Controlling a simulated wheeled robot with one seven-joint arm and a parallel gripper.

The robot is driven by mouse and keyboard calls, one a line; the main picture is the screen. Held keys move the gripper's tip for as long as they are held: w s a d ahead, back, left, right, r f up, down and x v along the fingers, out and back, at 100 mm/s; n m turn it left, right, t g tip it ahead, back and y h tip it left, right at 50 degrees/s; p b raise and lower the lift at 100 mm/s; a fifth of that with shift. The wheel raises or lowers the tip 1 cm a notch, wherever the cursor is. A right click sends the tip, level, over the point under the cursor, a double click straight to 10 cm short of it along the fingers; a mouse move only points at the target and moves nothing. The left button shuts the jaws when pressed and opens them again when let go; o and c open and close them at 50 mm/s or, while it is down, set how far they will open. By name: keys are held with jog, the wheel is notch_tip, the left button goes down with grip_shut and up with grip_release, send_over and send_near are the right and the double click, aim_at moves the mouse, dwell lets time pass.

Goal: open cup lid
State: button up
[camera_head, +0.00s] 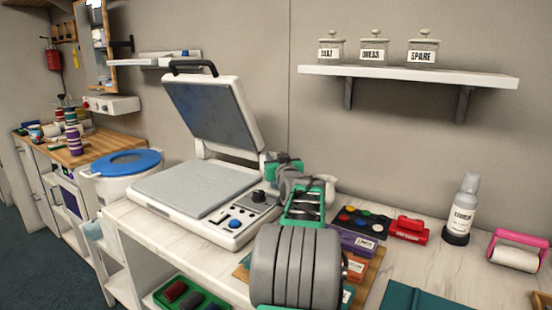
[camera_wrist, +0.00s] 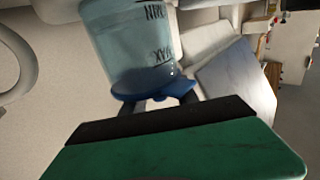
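A clear bluish cup (camera_wrist: 130,48) with dark printed marks is in the wrist view, right in front of my gripper (camera_wrist: 158,102). The marks look upside down in this view. Its blue lid (camera_wrist: 150,84) is on the side facing my gripper. My two dark fingers are spaced apart at the lid, with part of the blue lid between them. I cannot tell whether they grip it. In the head view my gripper (camera_head: 285,168) is beside the press, and my arm hides much of this area.
A heat press (camera_head: 185,190) with its lid raised stands to the left. A paint tray (camera_head: 362,221), a red block (camera_head: 408,229), a spray bottle (camera_head: 462,205) and a pink roller (camera_head: 517,255) are to the right. A shelf (camera_head: 405,77) with jars hangs above.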

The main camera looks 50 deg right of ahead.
jog(key=shift+w, duration=0.1)
jog(key=shift+c, duration=0.2)
grip_shut()
dwell(1.2)
